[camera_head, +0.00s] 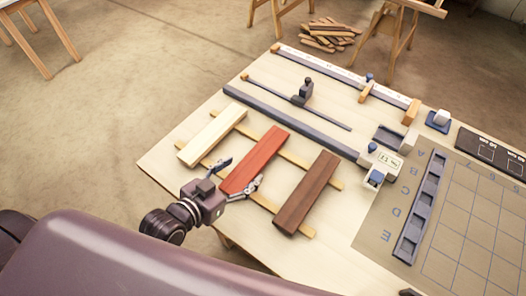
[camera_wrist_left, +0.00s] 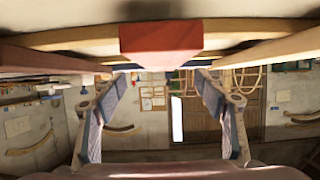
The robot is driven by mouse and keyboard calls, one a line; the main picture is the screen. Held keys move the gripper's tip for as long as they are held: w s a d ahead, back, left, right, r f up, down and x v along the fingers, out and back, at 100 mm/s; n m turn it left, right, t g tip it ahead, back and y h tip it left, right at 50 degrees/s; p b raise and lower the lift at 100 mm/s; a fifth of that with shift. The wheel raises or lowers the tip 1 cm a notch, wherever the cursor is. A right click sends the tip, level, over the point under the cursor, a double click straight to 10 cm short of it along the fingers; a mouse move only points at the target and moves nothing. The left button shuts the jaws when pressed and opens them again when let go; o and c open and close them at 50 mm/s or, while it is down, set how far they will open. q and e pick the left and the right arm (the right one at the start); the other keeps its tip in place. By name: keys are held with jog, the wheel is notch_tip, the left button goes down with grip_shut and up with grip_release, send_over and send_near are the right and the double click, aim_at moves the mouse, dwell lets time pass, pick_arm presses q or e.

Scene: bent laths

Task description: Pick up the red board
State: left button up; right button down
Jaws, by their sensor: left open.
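The red board (camera_head: 254,160) lies between a pale board (camera_head: 212,134) and a dark brown board (camera_head: 307,194), across two thin wooden strips on the table. My left gripper (camera_head: 240,172) is open at the red board's near end, one finger toward each side of it. In the left wrist view the board's red end (camera_wrist_left: 160,38) is at the top middle, and the open fingers (camera_wrist_left: 160,88) stand apart below it with nothing between them. I cannot tell whether a finger touches the board. My right gripper is not in view.
The table (camera_head: 158,161) also holds a long grey bar (camera_head: 290,122), a rod with a dark slider (camera_head: 303,93), a small display device (camera_head: 384,160) and a lettered grid mat (camera_head: 465,225). The neighbouring boards leave narrow gaps beside the red one.

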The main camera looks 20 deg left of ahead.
aim_at(255, 160)
pick_arm(q)
jog(key=shift+p+x, duration=0.5)
jog(key=shift+x, duration=0.8)
jog(key=x, duration=0.3)
jog(key=shift+w+a+p, duration=0.15)
jog(key=shift+w+p, duration=0.2)
jog(key=shift+w, duration=0.05)
jog(key=shift+w+f, duration=0.15)
jog(key=shift+w, duration=0.05)
jog(key=shift+c, duration=0.3)
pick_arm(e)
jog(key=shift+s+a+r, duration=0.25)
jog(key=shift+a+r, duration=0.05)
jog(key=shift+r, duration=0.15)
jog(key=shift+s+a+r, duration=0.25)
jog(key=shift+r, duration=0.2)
pick_arm(q)
jog(key=c, duration=1.3)
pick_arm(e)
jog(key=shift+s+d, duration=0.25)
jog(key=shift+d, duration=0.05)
